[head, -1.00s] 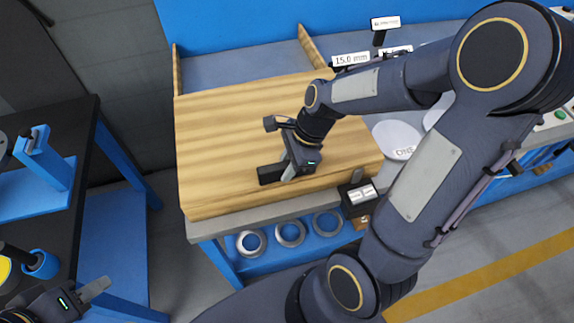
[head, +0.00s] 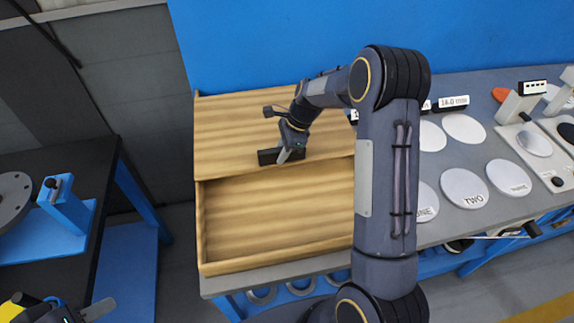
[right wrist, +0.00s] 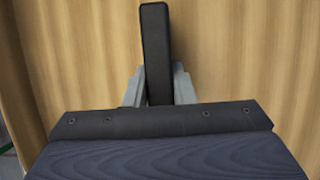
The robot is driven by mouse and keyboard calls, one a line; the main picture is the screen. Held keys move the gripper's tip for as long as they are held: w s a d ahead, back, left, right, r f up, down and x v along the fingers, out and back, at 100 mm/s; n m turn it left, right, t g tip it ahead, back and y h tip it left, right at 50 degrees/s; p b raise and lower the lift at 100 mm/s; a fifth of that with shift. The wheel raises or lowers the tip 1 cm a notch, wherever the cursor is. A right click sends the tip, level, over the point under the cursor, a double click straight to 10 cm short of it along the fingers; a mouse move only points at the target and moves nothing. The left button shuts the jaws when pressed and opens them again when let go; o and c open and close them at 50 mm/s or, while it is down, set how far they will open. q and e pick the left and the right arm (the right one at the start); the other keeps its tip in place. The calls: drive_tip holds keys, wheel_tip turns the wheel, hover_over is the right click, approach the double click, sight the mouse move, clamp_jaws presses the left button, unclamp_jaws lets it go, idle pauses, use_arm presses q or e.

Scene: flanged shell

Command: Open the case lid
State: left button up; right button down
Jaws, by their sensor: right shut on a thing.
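The wooden case (head: 200,235) stands on the grey bench. Its flat wooden lid (head: 230,125) lies over the back part, and the front part of the case is uncovered and looks empty where I can see it. A black bar handle (head: 267,157) sits near the lid's front edge. My right gripper (head: 284,157) is shut on this handle; the right wrist view shows the handle (right wrist: 154,45) between the two grey fingers (right wrist: 158,88). My left gripper (head: 95,311) is at the bottom left, away from the case, partly cut off; its opening is unclear.
White discs (head: 465,188) and labels lie on the bench right of the case, partly behind my right arm. A blue wall panel (head: 300,40) rises behind. A black table with a blue fixture (head: 65,220) stands at left, with a gap between it and the bench.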

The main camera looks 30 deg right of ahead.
drive_tip(key=shift+w+d+p, duration=0.2)
drive_tip(key=shift+w+d, duration=0.05)
drive_tip(key=shift+w, duration=0.85)
drive_tip(key=shift+w+d+p, duration=0.15)
drive_tip(key=shift+w+d, duration=0.1)
drive_tip(key=shift+w, duration=0.85)
drive_tip(key=c, duration=1.2)
unclamp_jaws()
drive_tip(key=b+v, duration=0.1)
drive_tip(key=v, duration=0.6)
drive_tip(key=shift+r, duration=0.35)
drive_tip(key=shift+s+d, duration=0.15)
